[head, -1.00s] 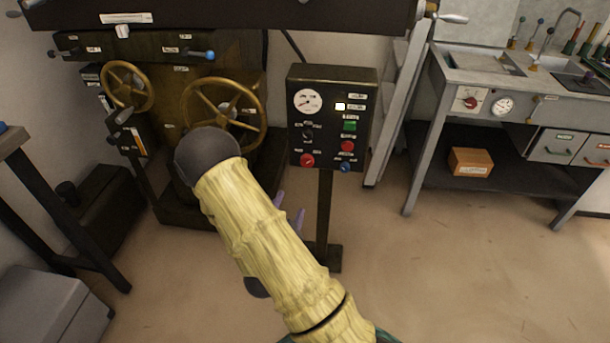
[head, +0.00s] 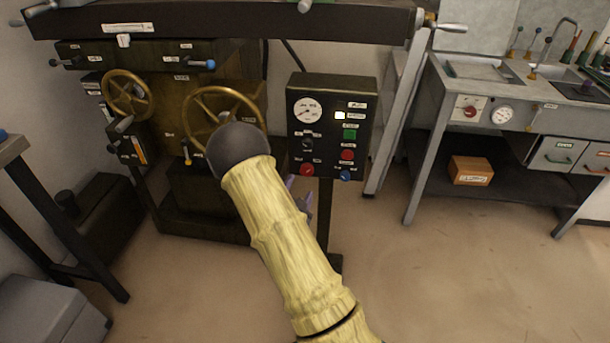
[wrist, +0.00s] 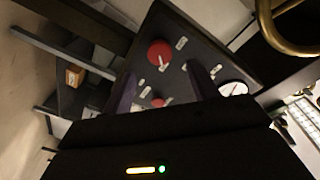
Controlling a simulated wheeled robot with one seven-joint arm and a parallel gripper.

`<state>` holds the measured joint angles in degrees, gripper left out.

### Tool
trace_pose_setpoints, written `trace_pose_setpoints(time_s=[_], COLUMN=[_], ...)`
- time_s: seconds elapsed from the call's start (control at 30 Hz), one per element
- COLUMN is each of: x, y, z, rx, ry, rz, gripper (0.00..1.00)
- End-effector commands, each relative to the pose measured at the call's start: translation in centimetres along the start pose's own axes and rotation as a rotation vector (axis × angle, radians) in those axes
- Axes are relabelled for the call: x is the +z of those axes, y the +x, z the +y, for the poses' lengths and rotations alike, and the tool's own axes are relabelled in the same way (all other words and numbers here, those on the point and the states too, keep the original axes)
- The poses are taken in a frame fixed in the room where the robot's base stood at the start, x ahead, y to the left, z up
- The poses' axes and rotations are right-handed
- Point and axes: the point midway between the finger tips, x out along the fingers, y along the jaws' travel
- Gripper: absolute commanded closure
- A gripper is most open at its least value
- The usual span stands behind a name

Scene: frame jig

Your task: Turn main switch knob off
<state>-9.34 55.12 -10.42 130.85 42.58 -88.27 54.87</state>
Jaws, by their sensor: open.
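A dark control box (head: 329,126) on a post carries a round gauge, a black knob (head: 307,144), a red knob (head: 307,169), green and red buttons and a blue knob. Its labels are too small to read, so I cannot tell which is the main switch. In the wrist view the large red knob (wrist: 160,53) with a white mark shows ahead, between the lines of my fingers. My gripper (wrist: 163,88) is open, with nothing seen between its fingers. In the head view its purple fingers show below the box, partly hidden by my arm.
A machine with bronze handwheels (head: 224,117) stands left of the box. A grey sink bench (head: 520,107) with another red knob (head: 470,112) and an orange box (head: 471,170) beneath stands right. The floor in front is clear.

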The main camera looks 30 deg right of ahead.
Motion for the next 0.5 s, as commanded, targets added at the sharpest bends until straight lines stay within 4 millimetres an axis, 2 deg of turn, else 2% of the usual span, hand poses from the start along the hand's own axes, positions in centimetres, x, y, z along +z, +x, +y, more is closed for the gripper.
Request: trace_pose_setpoints(time_s=[0.3, 0.5], x=[0.0, 0.0], y=[5.5, 7.4], z=[0.1, 0.1], rx=[0.000, 0.001], ry=[0.001, 0.000], rz=[0.002, 0.000], gripper=[0.41, 0.41])
